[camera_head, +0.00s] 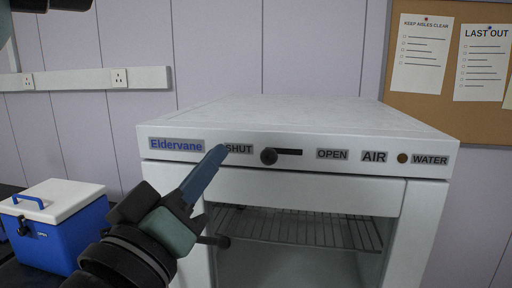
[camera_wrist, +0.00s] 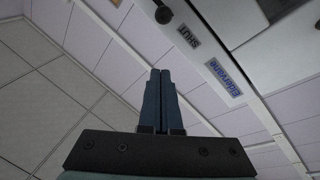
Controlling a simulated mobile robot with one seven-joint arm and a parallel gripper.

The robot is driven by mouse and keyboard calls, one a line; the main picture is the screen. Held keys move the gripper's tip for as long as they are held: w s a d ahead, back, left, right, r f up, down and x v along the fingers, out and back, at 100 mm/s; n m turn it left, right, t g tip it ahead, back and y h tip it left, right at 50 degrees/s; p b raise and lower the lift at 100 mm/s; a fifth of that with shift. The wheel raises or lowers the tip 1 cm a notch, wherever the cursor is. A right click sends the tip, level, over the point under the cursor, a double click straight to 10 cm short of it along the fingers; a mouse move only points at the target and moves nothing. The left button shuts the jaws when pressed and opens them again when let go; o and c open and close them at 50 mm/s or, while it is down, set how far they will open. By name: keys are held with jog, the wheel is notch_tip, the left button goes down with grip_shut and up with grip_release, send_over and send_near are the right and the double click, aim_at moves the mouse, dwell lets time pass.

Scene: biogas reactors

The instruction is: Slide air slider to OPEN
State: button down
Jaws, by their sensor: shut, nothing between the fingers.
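The air slider's round black knob (camera_head: 268,156) sits at the left end of a short dark slot (camera_head: 288,152) on the white cabinet's front panel. The SHUT label (camera_head: 239,149) is just left of the knob and the OPEN label (camera_head: 332,154) is right of the slot. My gripper (camera_head: 219,152) is shut and empty, its blue fingertips in front of the SHUT label's left part, left of the knob. In the wrist view, my gripper's fingers (camera_wrist: 161,72) are together, and the black knob (camera_wrist: 163,15) shows beyond them at the top. I cannot tell the gap to the panel.
The white cabinet (camera_head: 290,112) has a glass door with a wire rack (camera_head: 290,228) behind it and a dark door handle (camera_head: 213,240) near my gripper. AIR (camera_head: 374,157) and WATER (camera_head: 430,160) labels are at right. A blue cooler (camera_head: 55,245) stands at left.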

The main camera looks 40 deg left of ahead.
notch_tip(320, 180, up, 3)
jog(key=p, duration=0.4)
send_over(269, 157)
jog(key=s+a, duration=0.2)
jog(key=a, duration=0.2)
jog(key=d+f, duration=0.2)
jog(key=shift+w+f, duration=0.15)
jog(key=shift+f, duration=0.2)
jog(key=shift+d+f+p, duration=0.25)
jog(key=shift+f+p, duration=0.05)
jog(key=shift+f, duration=0.2)
